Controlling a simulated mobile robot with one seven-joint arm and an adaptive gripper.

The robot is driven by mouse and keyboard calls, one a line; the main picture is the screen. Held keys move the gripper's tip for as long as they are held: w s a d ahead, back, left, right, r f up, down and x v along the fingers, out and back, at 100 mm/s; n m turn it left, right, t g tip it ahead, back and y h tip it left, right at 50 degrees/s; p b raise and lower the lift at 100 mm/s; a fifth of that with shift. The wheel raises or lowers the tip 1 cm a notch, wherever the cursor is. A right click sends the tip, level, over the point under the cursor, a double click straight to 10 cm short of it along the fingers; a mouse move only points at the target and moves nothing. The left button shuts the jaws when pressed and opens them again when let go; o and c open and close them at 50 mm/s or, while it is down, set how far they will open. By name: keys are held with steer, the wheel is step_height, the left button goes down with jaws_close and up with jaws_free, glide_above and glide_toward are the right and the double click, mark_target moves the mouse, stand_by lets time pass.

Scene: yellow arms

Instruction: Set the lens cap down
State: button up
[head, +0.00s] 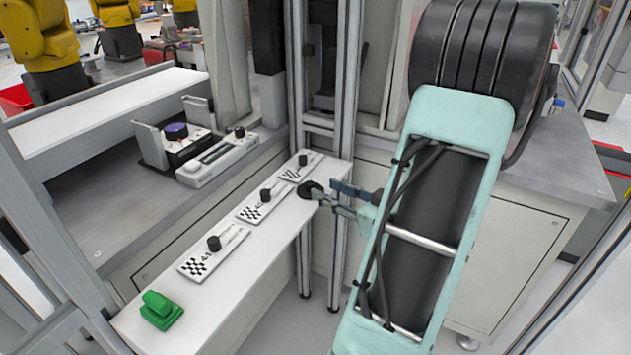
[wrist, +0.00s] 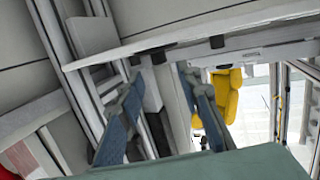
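A dark round disc (head: 311,189), which looks like the lens cap, is at the right edge of the long white bench (head: 262,262), just left of my fingertips in the head view. My gripper (head: 332,194) reaches in from the right with its two fingers apart. I cannot tell whether one fingertip touches the disc. In the wrist view the fingers of my gripper (wrist: 160,76) stand apart with nothing clearly held between them. A small dark piece (wrist: 158,57) shows beyond the tips at the bench edge; I cannot tell if it is the disc.
White plates with checkered patterns and black knobs (head: 214,243) lie along the bench. A green block (head: 160,310) sits at its near end. A device with a blue-topped dial (head: 176,131) stands on the left table. Metal posts (head: 344,110) rise close behind my gripper.

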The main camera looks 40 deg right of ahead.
steer(key=s, duration=0.5)
steer(key=shift+d+r, duration=0.15)
steer(key=shift+r, duration=0.25)
steer(key=shift+w+p, duration=0.2)
steer(key=shift+p, duration=0.1)
